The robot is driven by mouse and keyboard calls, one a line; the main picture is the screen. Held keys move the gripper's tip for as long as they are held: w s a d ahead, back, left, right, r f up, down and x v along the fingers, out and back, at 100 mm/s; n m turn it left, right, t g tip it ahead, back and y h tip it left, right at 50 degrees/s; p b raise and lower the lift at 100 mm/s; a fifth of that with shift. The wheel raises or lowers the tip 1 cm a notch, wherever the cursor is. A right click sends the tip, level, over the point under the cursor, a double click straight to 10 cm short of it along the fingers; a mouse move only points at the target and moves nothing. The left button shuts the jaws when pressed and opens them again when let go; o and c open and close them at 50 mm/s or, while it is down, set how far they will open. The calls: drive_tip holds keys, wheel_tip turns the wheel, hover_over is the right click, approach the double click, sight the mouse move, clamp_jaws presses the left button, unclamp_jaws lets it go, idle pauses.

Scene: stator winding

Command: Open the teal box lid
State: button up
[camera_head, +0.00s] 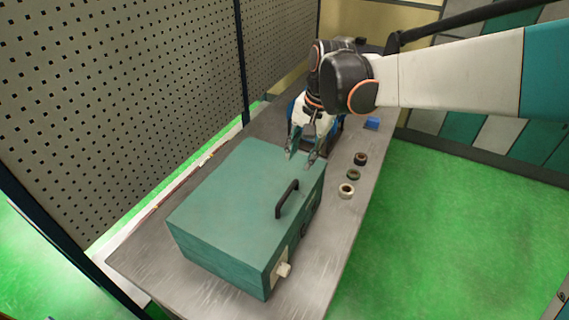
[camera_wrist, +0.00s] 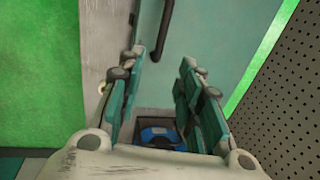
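The teal box (camera_head: 235,205) stands on the grey bench with its lid shut. A dark handle (camera_head: 287,199) is on the lid near its right edge; in the wrist view the handle (camera_wrist: 164,28) shows at the top, beyond my fingers. My gripper (camera_head: 300,158) is over the far end of the box, with its fingers apart and nothing between them. In the wrist view my gripper (camera_wrist: 165,65) is open, with the teal lid (camera_wrist: 205,40) beyond it. The handle is a short way from the fingertips, not between them.
The grey bench (camera_head: 325,240) has free room right of the box. Several small rings, including a pale one (camera_head: 346,190), lie there. A blue object (camera_head: 372,122) lies farther back. A perforated panel (camera_head: 120,90) rises along the left.

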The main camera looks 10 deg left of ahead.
sight(290, 189)
drive_tip(key=a+f, duration=0.1)
drive_tip(key=f, duration=0.3)
drive_tip(key=a+f, duration=0.1)
drive_tip(key=f, duration=0.3)
drive_tip(key=f+b, duration=0.1)
drive_tip(key=f, duration=0.4)
drive_tip(key=shift+w+a, duration=0.2)
drive_tip(key=shift+a, duration=0.2)
clamp_jaws()
